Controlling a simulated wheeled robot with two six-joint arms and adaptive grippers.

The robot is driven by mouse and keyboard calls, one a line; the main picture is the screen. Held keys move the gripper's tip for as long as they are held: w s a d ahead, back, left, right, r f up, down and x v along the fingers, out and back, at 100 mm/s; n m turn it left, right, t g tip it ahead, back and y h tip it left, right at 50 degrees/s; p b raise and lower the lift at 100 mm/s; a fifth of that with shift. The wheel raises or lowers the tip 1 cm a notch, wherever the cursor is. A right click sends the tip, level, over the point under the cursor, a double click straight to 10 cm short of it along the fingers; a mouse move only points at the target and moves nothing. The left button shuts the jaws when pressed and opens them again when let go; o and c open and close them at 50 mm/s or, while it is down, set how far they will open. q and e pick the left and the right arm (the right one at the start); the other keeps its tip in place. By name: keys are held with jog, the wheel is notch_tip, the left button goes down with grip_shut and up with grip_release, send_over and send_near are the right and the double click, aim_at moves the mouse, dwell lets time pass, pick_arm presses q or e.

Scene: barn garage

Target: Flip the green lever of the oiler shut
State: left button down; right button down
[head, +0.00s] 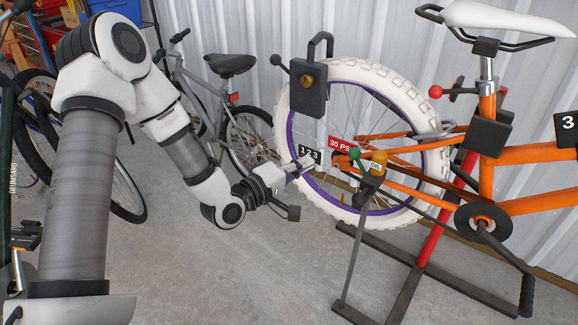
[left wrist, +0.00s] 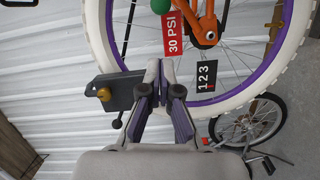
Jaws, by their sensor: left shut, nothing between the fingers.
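The oiler (head: 378,163) is a small amber body marked OIL on a dark stand beside the bike's rear wheel. Its green lever (head: 354,153) ends in a round green knob, tilted up to the left of the oiler. The knob also shows at the top edge of the left wrist view (left wrist: 160,5); the oiler's body is out of that view. My left gripper (head: 308,160) is shut and empty, left of the green knob and apart from it. In the wrist view its fingertips (left wrist: 159,66) are together, below the knob. My right gripper is not in view.
The orange bike's white-tyred wheel (head: 293,90) stands behind my left gripper. A red 30 PSI tag (left wrist: 173,33) and a black 123 tag (left wrist: 206,76) are close by. A dark box with a yellow knob (head: 311,85) is above. The concrete floor (head: 250,270) below is clear.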

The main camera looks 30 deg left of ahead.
pick_arm(q)
jog(key=v, duration=0.3)
jog(key=shift+s+a, duration=0.15)
jog(key=shift+s, duration=0.1)
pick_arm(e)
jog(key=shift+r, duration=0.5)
